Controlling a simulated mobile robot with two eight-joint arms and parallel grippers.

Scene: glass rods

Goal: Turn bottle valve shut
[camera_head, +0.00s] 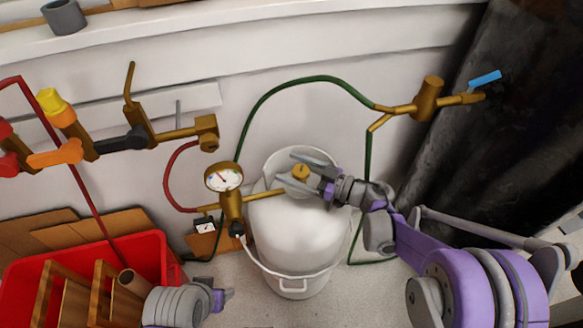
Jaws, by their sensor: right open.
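A white gas bottle (283,240) stands upright in the middle, with a brass valve knob (300,172) at its top. A brass regulator with a round pressure gauge (223,177) joins the valve from the left. My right gripper (301,174) reaches in from the right. Its grey fingers are open, one on either side of the knob; I cannot tell whether they touch it. My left gripper (224,297) is low at the left, away from the bottle; its fingers are too small and turned to read.
A red crate (150,250) with wooden pieces stands at the lower left. A red hose (170,180) and a green hose (300,83) run around the bottle. Brass wall piping with a blue lever (485,79) is at the upper right. A dark curtain (480,140) hangs at the right.

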